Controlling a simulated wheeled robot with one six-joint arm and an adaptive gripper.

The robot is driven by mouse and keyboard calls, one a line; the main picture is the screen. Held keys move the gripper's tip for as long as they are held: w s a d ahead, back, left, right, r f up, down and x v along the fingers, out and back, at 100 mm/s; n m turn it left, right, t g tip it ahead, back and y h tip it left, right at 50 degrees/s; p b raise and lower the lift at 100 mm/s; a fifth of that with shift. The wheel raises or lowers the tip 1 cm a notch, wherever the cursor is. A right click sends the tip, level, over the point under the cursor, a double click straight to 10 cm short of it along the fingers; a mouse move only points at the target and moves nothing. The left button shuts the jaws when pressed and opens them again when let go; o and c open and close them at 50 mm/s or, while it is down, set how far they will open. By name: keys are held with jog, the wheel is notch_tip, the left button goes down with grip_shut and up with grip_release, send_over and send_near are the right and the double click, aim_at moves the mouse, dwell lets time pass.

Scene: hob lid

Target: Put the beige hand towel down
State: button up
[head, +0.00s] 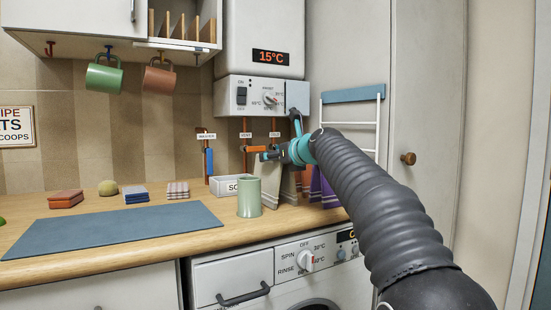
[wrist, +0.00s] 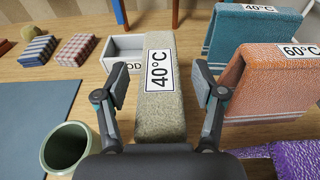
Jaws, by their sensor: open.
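The beige hand towel (wrist: 158,115) carries a white 40°C label and stands between the open jaws of my gripper (wrist: 160,88) in the wrist view. A gap shows on each side between the fingers and the towel. In the head view the beige hand towel (head: 287,187) stands upright on the wooden worktop, just right of a green cup, partly hidden by my gripper (head: 273,154). The towel's lower end is hidden behind my gripper's body in the wrist view.
A teal towel (wrist: 250,40) and an orange towel (wrist: 272,82) stand close on the right, with a purple towel (wrist: 298,158) nearer. The green cup (wrist: 66,148) is on the left. A grey box (wrist: 122,48) stands behind. A blue mat (head: 115,228) covers the left worktop.

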jog(key=b+v, duration=0.1)
jog(key=v, duration=1)
jog(key=shift+s, duration=0.2)
jog(key=shift+d, duration=0.15)
jog(key=s+d+f+n+g+h, duration=0.2)
jog(key=s+d+f+n, duration=0.3)
jog(key=s+f+n, duration=0.4)
jog(key=s+d+f+n+g+h, duration=0.3)
jog(key=s+f+n, duration=0.7)
jog(key=s+f, duration=0.7)
jog(key=s+d+f+n+g+h, duration=0.2)
jog(key=s+d+f+n, duration=0.6)
jog(key=s+f, duration=0.5)
jog(key=shift+s+n+h, duration=0.5)
jog(key=shift+n+h, duration=0.4)
jog(key=shift+n, duration=0.2)
